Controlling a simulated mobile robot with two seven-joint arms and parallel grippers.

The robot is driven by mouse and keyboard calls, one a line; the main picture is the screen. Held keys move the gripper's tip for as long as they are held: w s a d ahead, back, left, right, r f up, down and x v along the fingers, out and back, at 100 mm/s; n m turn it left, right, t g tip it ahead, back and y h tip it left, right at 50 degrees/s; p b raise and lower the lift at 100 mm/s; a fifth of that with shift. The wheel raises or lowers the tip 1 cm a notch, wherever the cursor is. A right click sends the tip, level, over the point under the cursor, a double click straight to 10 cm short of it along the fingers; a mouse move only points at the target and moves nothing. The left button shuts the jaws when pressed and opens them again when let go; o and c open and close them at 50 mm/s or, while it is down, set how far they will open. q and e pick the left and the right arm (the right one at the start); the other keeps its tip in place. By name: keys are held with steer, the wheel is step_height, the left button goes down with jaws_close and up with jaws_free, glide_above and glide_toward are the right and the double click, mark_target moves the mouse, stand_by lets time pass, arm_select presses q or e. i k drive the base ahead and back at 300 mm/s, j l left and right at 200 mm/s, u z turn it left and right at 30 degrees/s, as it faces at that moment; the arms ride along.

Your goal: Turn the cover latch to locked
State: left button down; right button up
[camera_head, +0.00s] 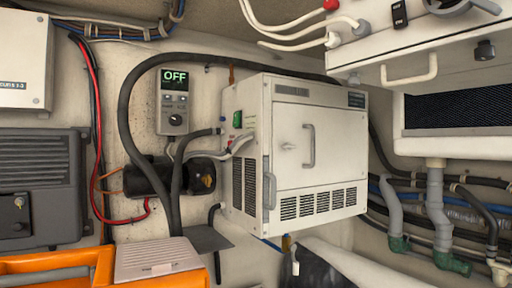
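A white boxy unit (252,165) is mounted on the wall in the middle of the view. Its front cover (335,150) looks closed, flush with the housing. A vertical bar handle (310,146) is on the left part of the cover. A small light-coloured latch (288,146) sits left of that handle and seems to lie about level; it is too small to tell whether it is locked. Neither of my grippers is in view.
A controller (174,100) reading "OFF" hangs left of the unit, with thick black hoses beside it. A white cabinet (430,60) overhangs at the upper right. Grey pipes (436,210) run below it. An orange object (60,265) is at the lower left.

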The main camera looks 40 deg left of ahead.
mark_target(288, 146)
steer(key=l+u, duration=0.1)
steer(key=u, duration=0.4)
steer(key=l+u, duration=0.1)
steer(key=u, duration=0.85)
steer(key=k+l, duration=0.1)
steer(key=l, duration=0.35)
